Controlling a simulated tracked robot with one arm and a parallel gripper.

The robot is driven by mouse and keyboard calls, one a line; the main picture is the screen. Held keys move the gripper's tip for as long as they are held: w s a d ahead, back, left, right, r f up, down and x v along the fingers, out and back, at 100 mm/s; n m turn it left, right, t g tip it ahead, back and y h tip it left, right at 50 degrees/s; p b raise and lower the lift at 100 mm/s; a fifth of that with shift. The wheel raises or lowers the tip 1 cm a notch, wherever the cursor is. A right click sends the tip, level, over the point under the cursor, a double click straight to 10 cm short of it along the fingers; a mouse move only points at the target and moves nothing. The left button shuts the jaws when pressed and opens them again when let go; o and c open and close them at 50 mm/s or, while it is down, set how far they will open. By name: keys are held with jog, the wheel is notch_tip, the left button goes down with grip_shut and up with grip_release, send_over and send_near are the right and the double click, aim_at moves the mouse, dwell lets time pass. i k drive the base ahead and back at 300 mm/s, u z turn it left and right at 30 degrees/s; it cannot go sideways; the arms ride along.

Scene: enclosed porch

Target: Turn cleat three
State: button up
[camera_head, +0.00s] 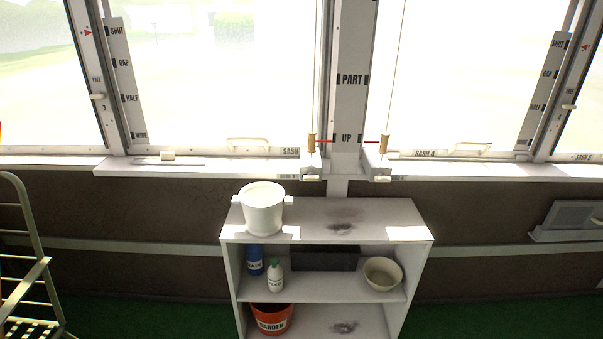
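A small pale cleat (97,97) sits on the left window post, between the word FREE above and what looks like a 3 below. It points roughly sideways. A similar cleat (568,106) is on the right post, also under the word FREE; its number is too small to read. Beside the left post, a scale strip (121,80) reads SHUT, GAP, HALF and WIDE. The left sash (225,145) has a pale handle at its bottom rail, and its number is hidden. My gripper does not show in this view.
A white shelf unit (375,222) stands below the windows, with a white bucket (263,210) on top. A sill (215,168) juts out above it. A metal rack or ladder (38,275) stands at the left. Green floor (130,318) is open between them.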

aim_at(310, 176)
jog(key=z, duration=0.15)
jog(key=i, duration=0.7)
jog(key=z, duration=0.5)
